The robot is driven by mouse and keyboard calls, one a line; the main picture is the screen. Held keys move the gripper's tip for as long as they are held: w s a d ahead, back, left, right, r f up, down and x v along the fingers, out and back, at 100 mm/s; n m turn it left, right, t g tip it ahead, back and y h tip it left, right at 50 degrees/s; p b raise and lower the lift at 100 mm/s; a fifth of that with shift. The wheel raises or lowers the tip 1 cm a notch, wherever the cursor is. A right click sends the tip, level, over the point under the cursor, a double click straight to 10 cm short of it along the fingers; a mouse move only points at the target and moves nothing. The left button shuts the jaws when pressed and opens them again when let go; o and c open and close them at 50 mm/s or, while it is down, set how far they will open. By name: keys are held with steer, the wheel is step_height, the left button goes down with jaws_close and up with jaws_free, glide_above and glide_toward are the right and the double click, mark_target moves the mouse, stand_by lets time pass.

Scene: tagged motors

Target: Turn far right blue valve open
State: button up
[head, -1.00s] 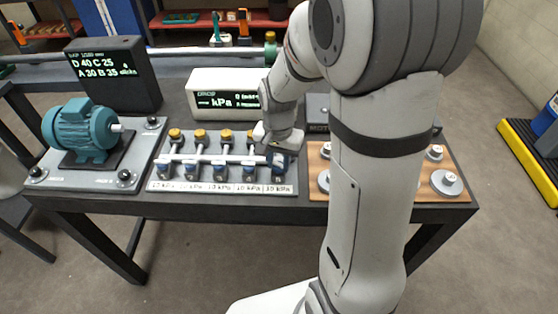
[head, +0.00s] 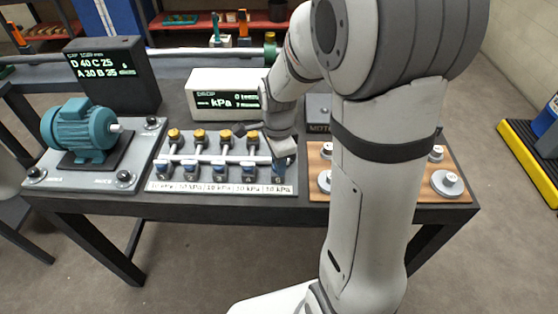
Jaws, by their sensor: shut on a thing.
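Several blue valves stand in a row along the front of a grey manifold panel (head: 176,145) on the bench. The far right blue valve (head: 278,171) is at the right end of this row, above the last kPa label. My gripper (head: 280,158) reaches down onto this valve from above and is shut on it. The gripper covers the valve's top, so its handle angle cannot be told. The other blue valves, such as the one to its left (head: 249,171), stand free of the gripper.
Yellow-topped fittings (head: 200,136) stand behind the blue valves. A white display (head: 222,98) reading kPa is behind the panel. A teal motor (head: 80,130) sits left, and a wooden board (head: 458,165) with grey round parts is right.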

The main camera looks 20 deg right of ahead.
steer(key=shift+m, duration=1)
steer(key=o, duration=1)
steer(key=shift+c, duration=0.2)
step_height(320, 180, up, 8)
steer(key=shift+f, duration=0.1)
